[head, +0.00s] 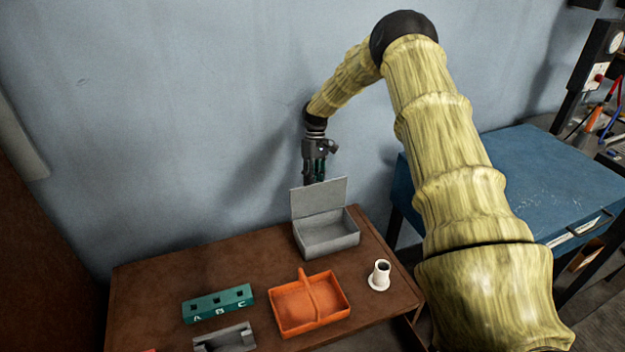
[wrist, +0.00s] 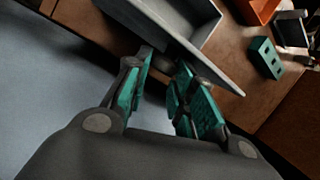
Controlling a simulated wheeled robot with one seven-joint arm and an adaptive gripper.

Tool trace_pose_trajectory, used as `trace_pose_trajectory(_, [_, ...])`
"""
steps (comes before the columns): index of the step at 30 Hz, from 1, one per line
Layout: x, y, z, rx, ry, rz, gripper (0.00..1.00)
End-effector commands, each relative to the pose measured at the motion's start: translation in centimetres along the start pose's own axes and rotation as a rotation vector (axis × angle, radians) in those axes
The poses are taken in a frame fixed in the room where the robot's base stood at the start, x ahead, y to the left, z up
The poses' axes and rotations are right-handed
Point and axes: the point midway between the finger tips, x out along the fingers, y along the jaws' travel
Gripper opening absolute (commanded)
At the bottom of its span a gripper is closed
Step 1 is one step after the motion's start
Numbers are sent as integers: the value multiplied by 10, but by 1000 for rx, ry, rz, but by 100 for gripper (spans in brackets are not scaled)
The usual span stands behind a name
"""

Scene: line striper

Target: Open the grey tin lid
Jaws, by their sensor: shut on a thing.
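The grey tin (head: 327,241) stands at the back right of the brown table. Its lid (head: 319,196) is raised and stands steeply up at the rear of the tin, so the inside shows. My gripper (head: 308,180) points down at the lid's upper edge from behind, and its lower end is partly hidden by the lid. In the wrist view the green-padded fingers (wrist: 166,68) are apart, with their tips at the lid's edge (wrist: 178,42). My gripper is shut on the lid; the exact contact is hard to see.
An orange divided tray (head: 285,318) and a white flanged piece (head: 380,275) stand in front of the tin. A green block marked A, B, C (head: 217,304) and a grey holder (head: 224,340) are further left. The wall is close behind; a blue workbench (head: 540,175) stands right.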

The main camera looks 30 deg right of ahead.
Motion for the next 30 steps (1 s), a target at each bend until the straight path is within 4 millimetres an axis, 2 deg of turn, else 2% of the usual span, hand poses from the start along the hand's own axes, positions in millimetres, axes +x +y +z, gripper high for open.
trace_pose_trajectory(1, [9,8,6,6,-14,4,0])
trace_pose_trajectory(2, [8,8,6,6,-14,4,29])
trace_pose_trajectory(5, [8,7,5,6,-14,4,47])
trace_pose_trajectory(22, [0,-1,-1,-2,-6,4,48])
trace_pose_trajectory(26, [-10,-3,1,-3,-4,5,48])
trace_pose_trajectory(30, [-31,-8,7,-2,-4,5,48])
